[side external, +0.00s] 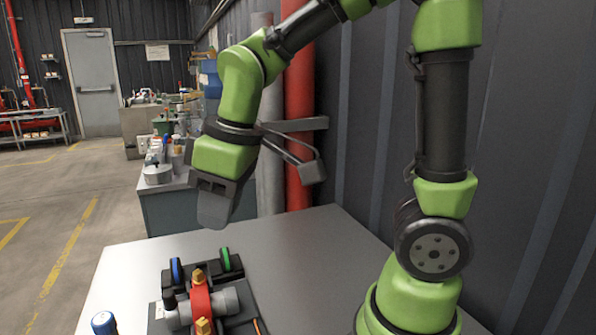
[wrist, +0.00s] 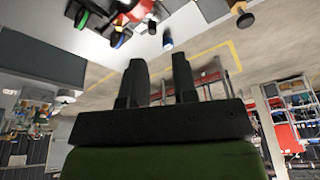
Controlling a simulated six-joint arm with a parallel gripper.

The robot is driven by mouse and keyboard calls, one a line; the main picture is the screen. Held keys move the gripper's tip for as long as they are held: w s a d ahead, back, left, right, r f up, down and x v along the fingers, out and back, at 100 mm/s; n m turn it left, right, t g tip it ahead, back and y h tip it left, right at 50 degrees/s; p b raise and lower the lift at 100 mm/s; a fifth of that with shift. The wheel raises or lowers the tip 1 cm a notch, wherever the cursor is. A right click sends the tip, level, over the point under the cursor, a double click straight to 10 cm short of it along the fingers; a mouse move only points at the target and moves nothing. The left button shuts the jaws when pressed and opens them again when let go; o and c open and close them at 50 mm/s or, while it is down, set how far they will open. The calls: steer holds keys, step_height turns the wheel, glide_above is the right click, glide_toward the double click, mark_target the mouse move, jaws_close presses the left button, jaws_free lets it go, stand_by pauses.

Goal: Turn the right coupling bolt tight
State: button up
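The pump (side external: 205,300) lies on the grey table with a red coupling (side external: 200,301) across its grey pipe. One brass bolt (side external: 199,275) stands on the coupling's far side and another brass bolt (side external: 204,326) on its near side. I cannot tell which is the right one. My gripper (side external: 213,222) hangs above and behind the pump, pointing down, apart from both bolts. In the wrist view my gripper's (wrist: 159,62) two fingers stand apart with nothing between them. The red coupling (wrist: 119,38) shows at that view's top, partly cut off.
A blue ring (side external: 176,271) and a green ring (side external: 225,259) sit at the pump's back. A blue-capped cylinder (side external: 104,322) is at the table's near left. The table (side external: 300,245) is bare behind and right of the pump. Red and grey pipes (side external: 299,110) run along the wall.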

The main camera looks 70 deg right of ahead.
steer(key=s+d+r+m+t+y, duration=0.1)
steer(key=s+r+m+t, duration=0.3)
steer(key=s+m, duration=0.3)
steer(key=shift+s+d+r, duration=0.15)
steer(key=shift+s+r, duration=0.45)
steer(key=shift+s, duration=0.9)
